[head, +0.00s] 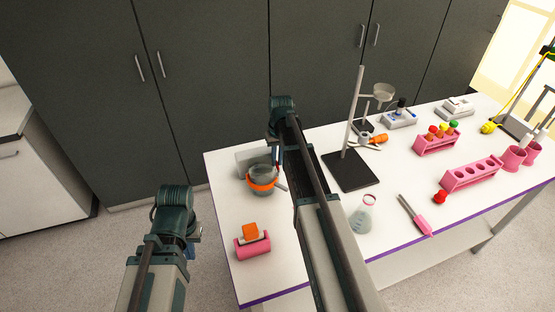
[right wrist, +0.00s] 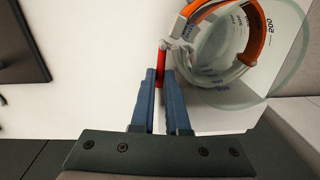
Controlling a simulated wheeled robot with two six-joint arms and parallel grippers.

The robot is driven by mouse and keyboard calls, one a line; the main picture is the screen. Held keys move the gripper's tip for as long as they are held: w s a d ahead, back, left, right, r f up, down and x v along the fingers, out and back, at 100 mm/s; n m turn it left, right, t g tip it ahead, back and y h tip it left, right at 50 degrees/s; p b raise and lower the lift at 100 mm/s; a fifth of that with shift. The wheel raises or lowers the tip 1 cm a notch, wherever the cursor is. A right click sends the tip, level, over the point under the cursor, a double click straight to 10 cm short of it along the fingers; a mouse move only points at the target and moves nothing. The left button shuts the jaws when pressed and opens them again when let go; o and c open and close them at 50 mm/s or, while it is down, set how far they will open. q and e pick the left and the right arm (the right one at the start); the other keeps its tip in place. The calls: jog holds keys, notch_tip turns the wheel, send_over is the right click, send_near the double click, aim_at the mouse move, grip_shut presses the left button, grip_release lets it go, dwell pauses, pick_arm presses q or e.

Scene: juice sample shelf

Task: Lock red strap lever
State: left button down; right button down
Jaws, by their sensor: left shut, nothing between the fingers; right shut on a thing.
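A glass beaker (head: 262,172) with an orange strap (head: 261,183) around it stands at the table's back left. The right wrist view shows the beaker (right wrist: 275,75) close up, with its orange strap (right wrist: 252,35) and a light clamp piece. The red strap lever (right wrist: 162,66) sticks out from that piece. My right gripper (right wrist: 161,76) is shut on the red lever beside the beaker. In the head view my right arm partly covers this spot. My left gripper (head: 190,250) is shut and empty, off the table's left side.
A grey device (head: 250,157) stands behind the beaker. A pink holder with an orange piece (head: 252,246) is at the front left. A black-based stand (head: 352,171), a flask (head: 363,214) and pink racks (head: 471,175) are to the right. The white tabletop (head: 225,215) is clear at left.

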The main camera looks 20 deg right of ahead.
jog(key=c, duration=0.9)
grip_release()
